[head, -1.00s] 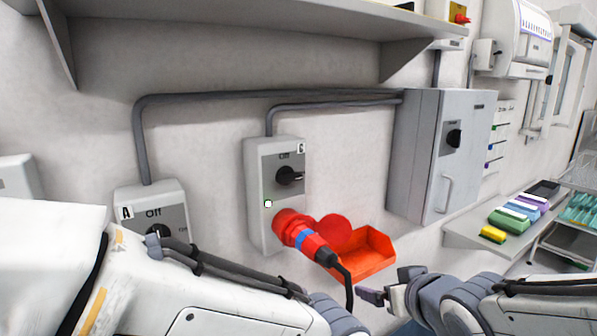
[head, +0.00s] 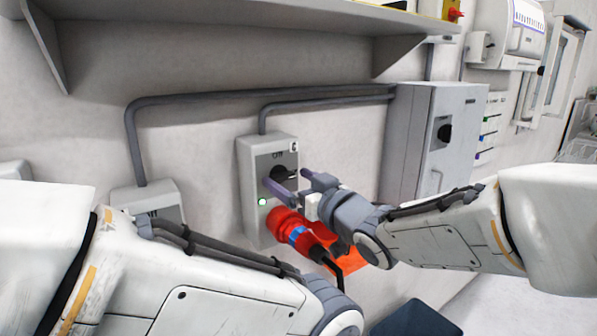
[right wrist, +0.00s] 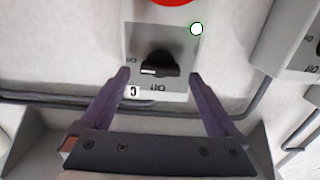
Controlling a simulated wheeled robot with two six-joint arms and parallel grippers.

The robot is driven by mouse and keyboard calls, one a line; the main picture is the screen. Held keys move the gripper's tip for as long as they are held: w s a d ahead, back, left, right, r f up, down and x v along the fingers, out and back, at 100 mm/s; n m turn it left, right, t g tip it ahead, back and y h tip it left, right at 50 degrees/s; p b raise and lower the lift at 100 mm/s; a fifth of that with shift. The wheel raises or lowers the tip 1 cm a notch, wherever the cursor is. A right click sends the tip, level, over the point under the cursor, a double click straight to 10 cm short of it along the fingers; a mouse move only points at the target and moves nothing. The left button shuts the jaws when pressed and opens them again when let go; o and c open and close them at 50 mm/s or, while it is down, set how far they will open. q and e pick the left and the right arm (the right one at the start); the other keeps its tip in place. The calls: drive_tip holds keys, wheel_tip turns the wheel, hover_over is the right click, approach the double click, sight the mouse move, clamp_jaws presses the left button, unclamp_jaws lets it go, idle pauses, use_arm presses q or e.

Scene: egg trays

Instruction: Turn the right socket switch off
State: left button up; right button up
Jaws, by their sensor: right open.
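The socket switch box (head: 250,190), marked with a letter that looks like C, hangs on the wall. It has a black rotary knob (head: 284,173) with "Off" above it and a small lit lamp (head: 262,202) below. In the right wrist view the box is upside down; the knob (right wrist: 160,66) lies crosswise, its white mark pointing left, away from "Off". My right gripper (head: 288,181) is open and empty in front of the knob. In the right wrist view its fingertips (right wrist: 160,75) stand either side of the knob, apparently apart from it. My left gripper is out of view.
A red plug (head: 288,224) with a black cable sits in the socket below the knob. An orange bin (head: 350,262) is partly hidden behind my right arm. Another switch box (head: 150,200) is at left, a grey cabinet (head: 410,150) at right, a shelf (head: 230,40) above.

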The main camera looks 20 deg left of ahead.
drive_tip(key=shift+x, duration=0.9)
